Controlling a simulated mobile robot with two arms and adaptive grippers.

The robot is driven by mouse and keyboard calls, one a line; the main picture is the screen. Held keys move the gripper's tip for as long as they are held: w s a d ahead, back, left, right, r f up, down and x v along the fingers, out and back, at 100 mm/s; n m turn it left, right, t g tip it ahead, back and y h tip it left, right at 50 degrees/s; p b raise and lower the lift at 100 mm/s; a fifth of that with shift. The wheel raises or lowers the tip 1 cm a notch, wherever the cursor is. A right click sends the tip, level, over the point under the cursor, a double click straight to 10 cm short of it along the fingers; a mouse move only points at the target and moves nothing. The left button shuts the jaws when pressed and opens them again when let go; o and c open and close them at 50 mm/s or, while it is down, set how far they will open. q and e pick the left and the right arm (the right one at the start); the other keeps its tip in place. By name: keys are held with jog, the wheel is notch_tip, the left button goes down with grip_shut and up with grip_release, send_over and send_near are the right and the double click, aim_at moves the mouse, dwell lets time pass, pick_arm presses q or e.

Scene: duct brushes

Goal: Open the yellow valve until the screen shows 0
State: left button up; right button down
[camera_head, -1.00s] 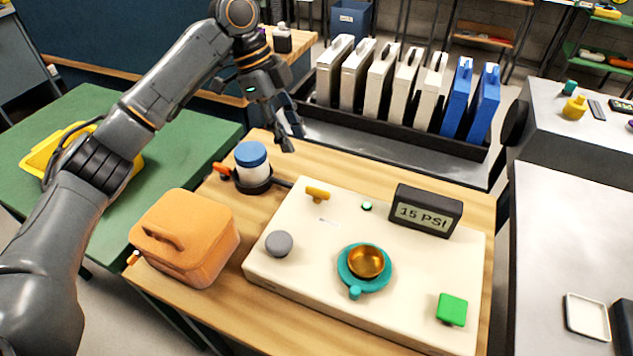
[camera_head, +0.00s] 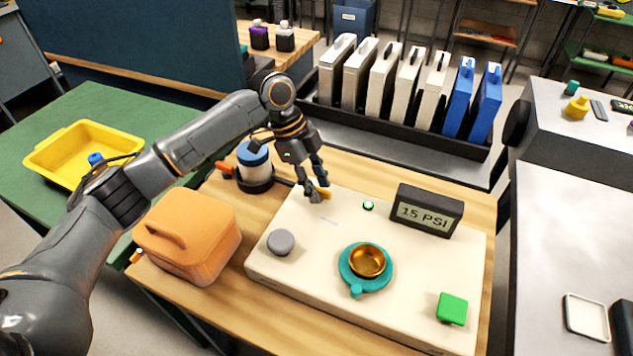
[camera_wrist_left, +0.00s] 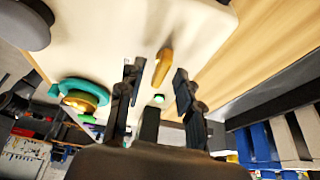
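The yellow valve (camera_head: 324,192) is a small lever on the cream panel (camera_head: 430,270), near its far left corner. In the left wrist view the valve (camera_wrist_left: 163,66) shows between my finger tips, a little beyond them. My left gripper (camera_head: 316,192) is open at the valve, its fingers partly covering it in the head view. In the wrist view my left gripper (camera_wrist_left: 155,75) has its two fingers spread apart. I cannot tell whether they touch the valve. The black screen (camera_head: 427,211) at the panel's back right reads 15 PSI. My right gripper is not in view.
The panel also carries a grey knob (camera_head: 281,242), a teal ring with a gold cup (camera_head: 367,261), a green block (camera_head: 452,308) and a small green light (camera_head: 368,205). An orange case (camera_head: 187,237) and a blue-lidded jar (camera_head: 254,165) stand left of it.

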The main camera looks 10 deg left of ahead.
pick_arm(q)
jog(key=shift+c, duration=1.3)
grip_shut()
jog(key=shift+r+n+p, duration=0.2)
jog(key=shift+n+p, duration=0.1)
jog(key=shift+p, duration=0.45)
jog(key=n+t+p, duration=0.1)
jog(key=n+p, duration=0.3)
jog(key=p, duration=0.2)
jog(key=n+t+y+p, duration=0.1)
jog(key=n+t+p, duration=0.1)
jog(key=n+p, duration=0.3)
jog(key=n+t+y+p, duration=0.1)
jog(key=n+p, duration=0.3)
jog(key=p, duration=0.5)
jog(key=shift+s+d+r+t, duration=0.15)
jog(key=shift+s+d+t, duration=0.15)
jog(key=shift+t, duration=0.1)
jog(key=shift+f+n+y+p, duration=0.25)
jog(key=shift+n+y+p, duration=0.35)
jog(key=shift+n+p, duration=1.05)
jog(key=shift+o, duration=1.3)
grip_release()
jog(key=shift+a, duration=0.1)
